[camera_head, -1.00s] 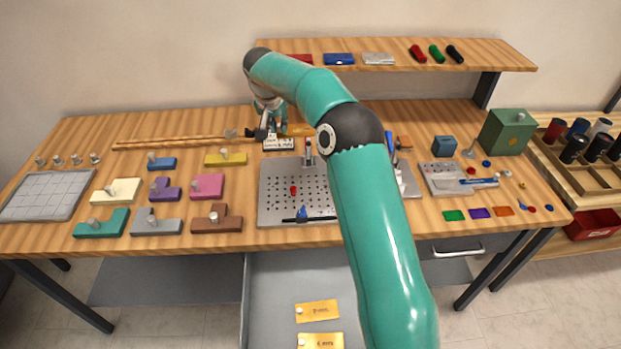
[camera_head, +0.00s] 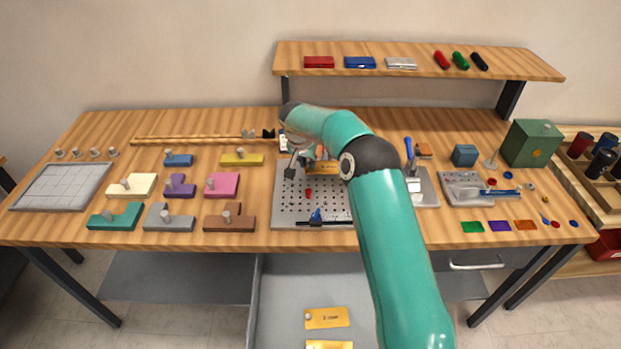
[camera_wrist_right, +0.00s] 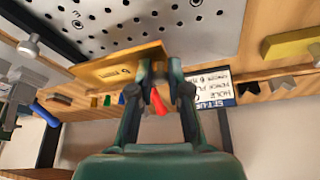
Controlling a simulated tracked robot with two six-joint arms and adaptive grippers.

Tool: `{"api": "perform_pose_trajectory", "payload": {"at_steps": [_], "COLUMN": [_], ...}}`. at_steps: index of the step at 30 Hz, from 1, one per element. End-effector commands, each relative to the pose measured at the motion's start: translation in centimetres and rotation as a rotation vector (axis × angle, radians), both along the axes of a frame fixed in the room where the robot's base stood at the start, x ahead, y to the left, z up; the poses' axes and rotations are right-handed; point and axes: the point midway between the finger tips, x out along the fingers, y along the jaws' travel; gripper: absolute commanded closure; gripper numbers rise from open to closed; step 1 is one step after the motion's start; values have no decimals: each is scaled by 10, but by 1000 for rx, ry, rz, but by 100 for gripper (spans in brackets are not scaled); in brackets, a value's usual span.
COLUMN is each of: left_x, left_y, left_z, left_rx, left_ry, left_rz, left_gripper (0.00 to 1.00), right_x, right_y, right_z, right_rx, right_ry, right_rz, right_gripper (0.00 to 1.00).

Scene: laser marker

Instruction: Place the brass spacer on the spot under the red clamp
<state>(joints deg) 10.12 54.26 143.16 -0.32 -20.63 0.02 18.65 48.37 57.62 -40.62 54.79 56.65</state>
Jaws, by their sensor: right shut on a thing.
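The brass spacer (camera_head: 323,167) is a flat yellow plate, held in my right gripper (camera_head: 304,160) over the back part of the perforated plate (camera_head: 290,213). In the right wrist view the spacer (camera_wrist_right: 115,67) sits across the tips of my right gripper (camera_wrist_right: 160,66), with a dark mark on its face. The perforated plate (camera_wrist_right: 130,22) shows beyond it. A small red piece (camera_head: 308,193), seemingly the red clamp, stands on the perforated plate, nearer the front than the spacer. The spot beneath it is too small to make out. My left gripper is out of view.
A blue clamp (camera_head: 316,214) and black bar stand at the plate's front. A printed card (camera_wrist_right: 218,84) is behind the plate. A tool stand (camera_head: 414,186) is to the right. The open drawer (camera_head: 280,300) holds yellow plates (camera_head: 327,317). A shelf (camera_head: 430,65) overhangs the back.

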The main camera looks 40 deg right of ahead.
Motion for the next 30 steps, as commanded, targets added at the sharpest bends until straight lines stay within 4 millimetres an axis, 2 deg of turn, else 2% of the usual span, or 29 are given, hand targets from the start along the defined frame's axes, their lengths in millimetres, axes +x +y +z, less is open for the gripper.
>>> {"api": "perform_pose_trajectory", "payload": {"at_steps": [11,23,24,27,30], "left_x": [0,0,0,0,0], "left_y": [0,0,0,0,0], "left_z": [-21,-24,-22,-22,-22], "left_rx": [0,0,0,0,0], "left_ry": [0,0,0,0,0], "left_rz": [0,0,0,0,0], "left_gripper": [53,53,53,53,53], "right_x": [6,8,7,7,7], "right_y": [7,8,8,9,9], "right_z": [-52,-57,-56,-56,-56], "right_rx": [-1,-1,0,0,0], "right_ry": [-2,-2,0,0,0], "right_rz": [13,16,15,15,15], "right_gripper": [100,100,77,60,58]}}
